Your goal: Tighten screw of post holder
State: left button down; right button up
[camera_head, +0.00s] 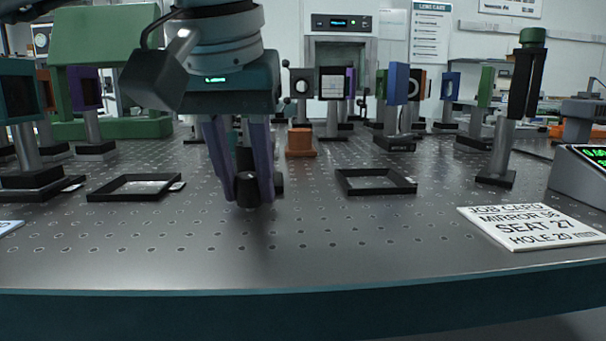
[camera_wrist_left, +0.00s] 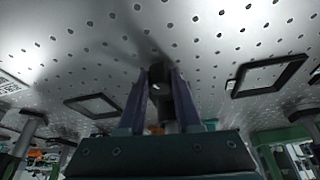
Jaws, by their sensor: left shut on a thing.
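My left gripper (camera_head: 254,190) comes down from above over the front middle of the table, its two purple fingers pointing down. It is shut on a small dark part with a rounded knob (camera_head: 247,190), close above or at the tabletop. This looks like the screw of the post holder, but the fingers cover much of it. In the left wrist view the dark part (camera_wrist_left: 160,72) shows between the fingertips. I cannot tell how the screw sits in the holder. My right gripper is not in view.
Black square frames lie flat left (camera_head: 136,187) and right (camera_head: 375,181) of the gripper. A white card (camera_head: 530,226) lies at right, near a grey device with a green display (camera_head: 585,170). Several posts with optics stand behind and to the sides. The table's front strip is clear.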

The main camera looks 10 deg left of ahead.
pick_arm(q)
jog(key=shift+n+y, duration=0.7)
jog(key=shift+n, duration=0.9)
jog(key=c, duration=0.6)
grip_release()
jog(key=p+v, duration=0.2)
jog(key=v, duration=0.8)
jog(key=shift+w, duration=0.1)
